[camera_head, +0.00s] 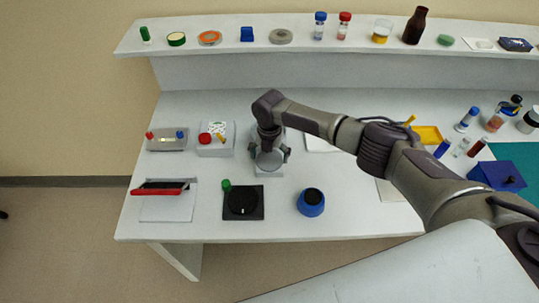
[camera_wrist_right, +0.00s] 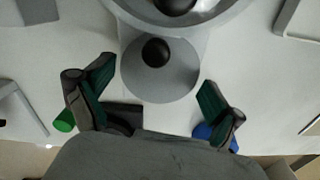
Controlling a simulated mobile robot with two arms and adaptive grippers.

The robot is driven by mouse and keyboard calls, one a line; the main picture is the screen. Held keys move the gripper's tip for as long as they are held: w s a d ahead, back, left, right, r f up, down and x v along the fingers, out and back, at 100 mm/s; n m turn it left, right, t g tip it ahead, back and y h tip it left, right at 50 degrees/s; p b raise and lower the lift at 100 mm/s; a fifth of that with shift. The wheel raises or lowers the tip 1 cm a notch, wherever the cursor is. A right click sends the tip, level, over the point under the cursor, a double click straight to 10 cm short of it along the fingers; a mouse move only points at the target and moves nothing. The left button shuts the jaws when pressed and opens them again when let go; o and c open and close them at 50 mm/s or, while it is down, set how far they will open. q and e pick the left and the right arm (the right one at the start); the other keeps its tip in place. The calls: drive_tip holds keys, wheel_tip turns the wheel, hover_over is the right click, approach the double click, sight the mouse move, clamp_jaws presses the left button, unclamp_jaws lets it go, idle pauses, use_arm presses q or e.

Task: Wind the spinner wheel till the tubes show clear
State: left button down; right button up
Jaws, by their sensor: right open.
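The spinner's grey wheel (camera_wrist_right: 140,88) with a black knob (camera_wrist_right: 156,52) shows in the right wrist view, below a round grey bowl (camera_wrist_right: 120,8) cut off by the top edge. Something dark and something pale show inside the bowl; I cannot make out tubes. My right gripper (camera_wrist_right: 156,80) is open, with its fingers apart on both sides of the wheel and nothing held. In the head view my right gripper (camera_head: 269,153) is over the spinner, and the arm hides much of it. My left gripper is in neither view.
A black plate with a dial (camera_head: 243,203) and a blue round pot (camera_head: 311,202) stand in front. A grey box with a red knob (camera_head: 215,140) is to the left. A back shelf (camera_head: 290,50) holds bottles and jars. The front middle of the bench is partly clear.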

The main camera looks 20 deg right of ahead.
drive_tip(key=c, duration=0.8)
drive_tip(key=shift+s, duration=0.4)
clamp_jaws()
drive_tip(key=shift+a+m, duration=0.1)
drive_tip(key=shift+m, duration=2.9)
